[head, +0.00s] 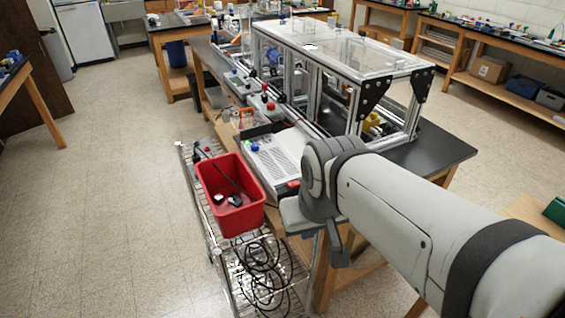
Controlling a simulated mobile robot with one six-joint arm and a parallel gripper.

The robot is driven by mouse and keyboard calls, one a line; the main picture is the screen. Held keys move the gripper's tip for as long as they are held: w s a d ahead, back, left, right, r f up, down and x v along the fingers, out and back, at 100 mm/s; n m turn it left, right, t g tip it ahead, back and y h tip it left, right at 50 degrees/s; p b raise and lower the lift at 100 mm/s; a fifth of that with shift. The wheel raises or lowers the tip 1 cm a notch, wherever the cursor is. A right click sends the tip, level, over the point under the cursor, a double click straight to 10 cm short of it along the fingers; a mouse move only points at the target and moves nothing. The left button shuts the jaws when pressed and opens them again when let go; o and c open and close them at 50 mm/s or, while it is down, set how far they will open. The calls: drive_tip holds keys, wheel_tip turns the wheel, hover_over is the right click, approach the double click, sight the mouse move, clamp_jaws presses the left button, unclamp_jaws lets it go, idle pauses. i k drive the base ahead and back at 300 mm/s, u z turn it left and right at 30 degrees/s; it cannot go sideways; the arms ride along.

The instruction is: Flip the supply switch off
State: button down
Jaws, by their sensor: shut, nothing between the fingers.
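A pale, vented supply box (278,160) lies on the dark bench top, just left of my arm's elbow. A small red part (293,184) shows at its near right corner. It may be the supply switch, but it is too small to tell its position. A blue knob or button (254,147) is on the box's left side. My grey arm comes in from the right and bends close beside the box's near end. My gripper's fingers cannot be made out; the arm hides that area.
A red bin (231,194) with small dark and white items stands on a wire cart (223,247) against the bench. Black cables (262,272) lie on its lower shelf. An aluminium extrusion frame (345,68) with clear panels stands behind the box. The floor at left is clear.

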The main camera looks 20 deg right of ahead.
sight(291, 185)
drive_tip(key=z, duration=2.05)
drive_tip(key=k, duration=1.05)
drive_tip(key=u, duration=1.7)
drive_tip(key=i, duration=1)
drive_tip(key=u, duration=0.05)
